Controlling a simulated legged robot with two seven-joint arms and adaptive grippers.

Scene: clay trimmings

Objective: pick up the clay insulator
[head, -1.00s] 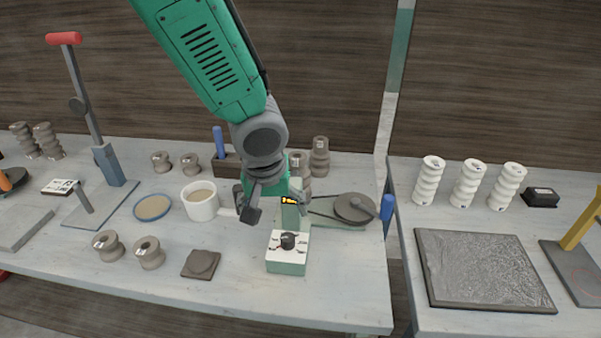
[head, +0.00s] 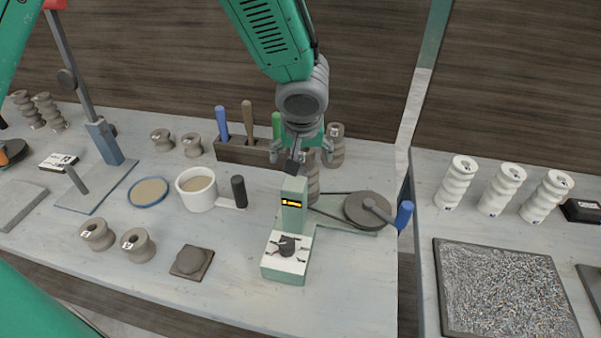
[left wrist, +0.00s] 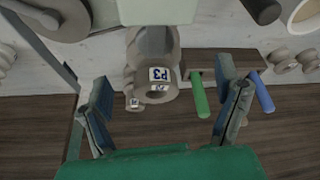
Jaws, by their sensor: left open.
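Two tall grey-brown ridged clay insulators stand at the back of the left table, behind the green machine. The rear one (head: 336,146) shows beside my left gripper (head: 302,152), and the nearer one (head: 313,184) is partly hidden by the gripper and the machine. In the left wrist view, an insulator labelled P3 (left wrist: 153,58) lies between the spread fingers of the left gripper (left wrist: 164,80), with space on both sides. A smaller tagged end (left wrist: 133,103) shows beside it. The left gripper is open and empty. My right gripper is not in view.
The green machine (head: 291,206) with a wheel (head: 366,209) stands just in front. A tool rack (head: 240,152) with upright handles is close on the left; its green handle (left wrist: 199,92) is near a finger. A white mug (head: 197,190) and short spools (head: 138,244) stand left.

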